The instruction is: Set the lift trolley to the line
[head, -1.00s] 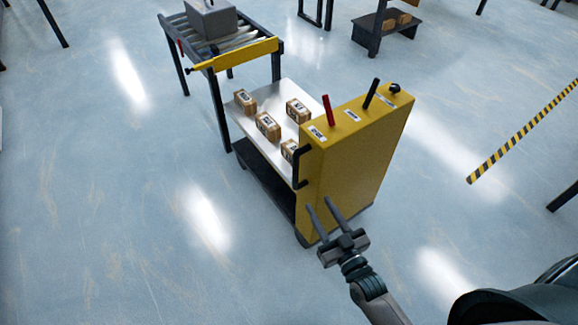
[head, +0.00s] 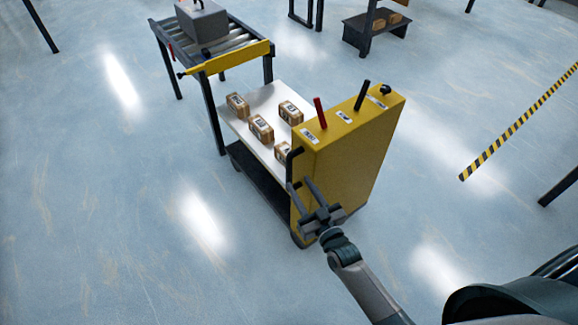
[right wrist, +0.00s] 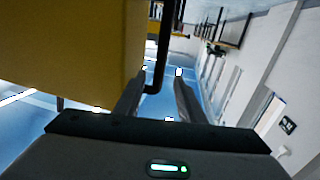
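The lift trolley stands in the middle of the head view, with a yellow upright body (head: 352,150) and a white deck (head: 265,96) bearing several small labelled boxes. A red lever (head: 320,112), a black lever (head: 362,95) and a black knob (head: 385,90) are on its top. A black side handle (head: 293,160) is on the body's left edge. My right gripper (head: 300,184) is open just below this handle. In the right wrist view, the handle (right wrist: 151,68) appears between the spread fingers (right wrist: 157,98); contact cannot be told. My left gripper is out of view.
The roller conveyor line (head: 232,57) with a yellow end bar and a grey case (head: 203,22) stands just beyond the deck. A dark low stand (head: 375,38) is behind. A yellow-black striped strip (head: 518,122) is at right. Floor at left is clear.

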